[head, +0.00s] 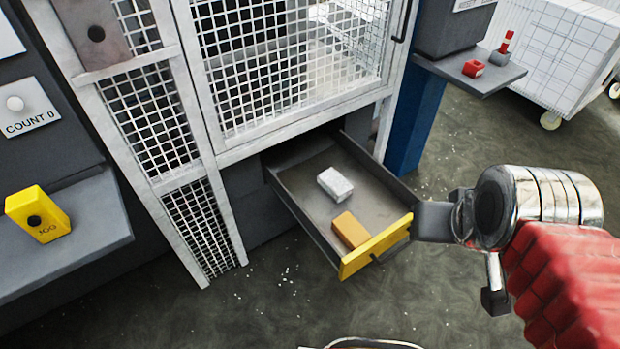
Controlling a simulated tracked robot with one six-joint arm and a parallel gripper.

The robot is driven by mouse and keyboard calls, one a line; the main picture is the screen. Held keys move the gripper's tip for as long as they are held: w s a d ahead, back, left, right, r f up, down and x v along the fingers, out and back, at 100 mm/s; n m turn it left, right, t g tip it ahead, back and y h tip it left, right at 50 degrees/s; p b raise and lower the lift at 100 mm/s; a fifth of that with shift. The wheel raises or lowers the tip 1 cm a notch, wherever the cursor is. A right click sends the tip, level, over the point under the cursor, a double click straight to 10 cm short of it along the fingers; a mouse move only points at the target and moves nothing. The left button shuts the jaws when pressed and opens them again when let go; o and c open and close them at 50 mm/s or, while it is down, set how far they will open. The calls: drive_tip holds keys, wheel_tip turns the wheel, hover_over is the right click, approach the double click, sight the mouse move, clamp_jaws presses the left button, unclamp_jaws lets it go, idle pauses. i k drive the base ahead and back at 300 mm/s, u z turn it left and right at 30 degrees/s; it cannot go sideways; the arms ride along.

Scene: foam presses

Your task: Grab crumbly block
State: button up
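A whitish, rough, speckled block (335,184) lies in the middle of a pulled-out grey drawer (300,195). It looks like the crumbly one. A smoother orange block (350,230) lies nearer the drawer's yellow front. My gripper (465,262) is to the right of the drawer front, with its two dark fingers apart and nothing seen between them. Its upper finger appears close to the drawer's right front corner; I cannot tell whether they touch.
The drawer's yellow front (372,246) has a dark handle. A white mesh cage (290,60) stands above the drawer. A red item (473,69) sits on a right shelf. White crumbs dot the floor.

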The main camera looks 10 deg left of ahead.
sight(333, 183)
drive_tip(key=u, duration=0.35)
drive_tip(key=i, duration=0.5)
drive_tip(key=u, duration=0.65)
drive_tip(key=i, duration=0.5)
drive_tip(key=u, duration=0.3)
